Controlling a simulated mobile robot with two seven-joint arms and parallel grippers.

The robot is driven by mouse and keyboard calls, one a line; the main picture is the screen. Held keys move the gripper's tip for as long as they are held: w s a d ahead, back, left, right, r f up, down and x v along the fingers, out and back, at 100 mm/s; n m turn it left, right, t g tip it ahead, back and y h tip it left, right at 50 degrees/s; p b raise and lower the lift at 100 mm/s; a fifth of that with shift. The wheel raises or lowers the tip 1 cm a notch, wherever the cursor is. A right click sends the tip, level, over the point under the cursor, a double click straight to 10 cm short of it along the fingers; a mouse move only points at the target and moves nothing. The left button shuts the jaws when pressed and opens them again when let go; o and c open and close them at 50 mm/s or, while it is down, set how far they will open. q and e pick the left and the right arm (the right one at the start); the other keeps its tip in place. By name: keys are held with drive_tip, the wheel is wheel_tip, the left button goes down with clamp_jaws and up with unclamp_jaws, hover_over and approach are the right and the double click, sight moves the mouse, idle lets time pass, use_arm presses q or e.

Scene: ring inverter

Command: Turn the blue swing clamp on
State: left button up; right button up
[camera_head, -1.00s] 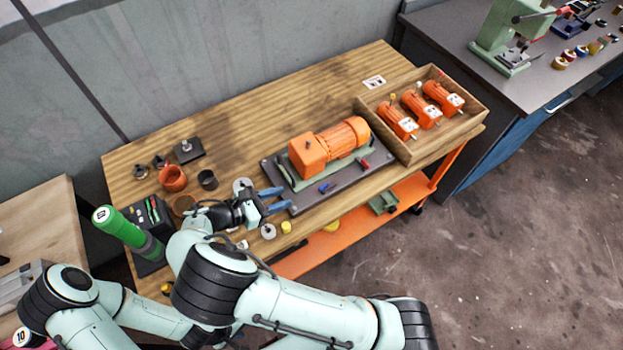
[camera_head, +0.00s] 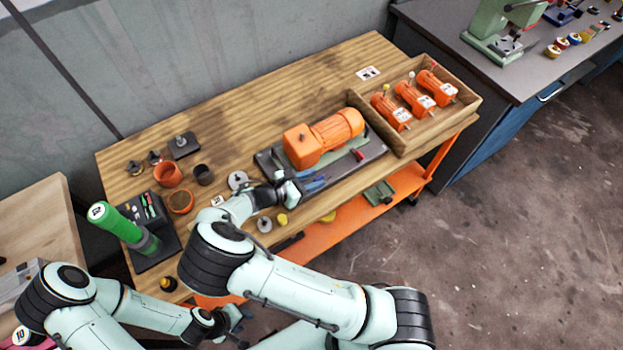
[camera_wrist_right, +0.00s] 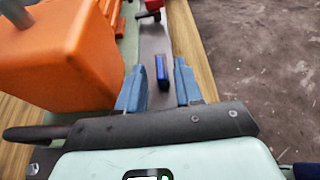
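The blue swing clamp (camera_wrist_right: 162,72) is a small dark-blue handle on the grey base plate, beside the orange motor's square end. In the right wrist view it stands between my right gripper's (camera_wrist_right: 159,88) two blue fingers, with a gap on both sides. That gripper is open. In the head view the right gripper (camera_head: 313,181) is at the plate's front edge, and the clamp is hard to tell from the blue fingers. The red swing clamp (camera_head: 357,155) is further right on the plate. My left gripper (camera_head: 236,319) hangs low in front of the bench; its fingers are unclear.
The orange motor (camera_head: 325,136) lies on the base plate (camera_head: 376,149). A wooden tray (camera_head: 411,145) with three orange motors is at the right. A green cylinder tool (camera_head: 115,222), cups and small parts are at the left. The bench's back strip is clear.

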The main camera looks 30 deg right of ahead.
drive_tip(key=shift+c, duration=0.3)
clamp_jaws()
use_arm(q)
drive_tip(key=shift+s+f, duration=0.25)
use_arm(e)
drive_tip(key=shift+s+n, duration=0.15)
drive_tip(key=shift+n, duration=0.15)
use_arm(q)
drive_tip(key=shift+s+f+b, duration=0.2)
drive_tip(key=shift+f+b, duration=0.05)
drive_tip(key=shift+b, duration=0.15)
use_arm(e)
drive_tip(key=shift+t, duration=0.3)
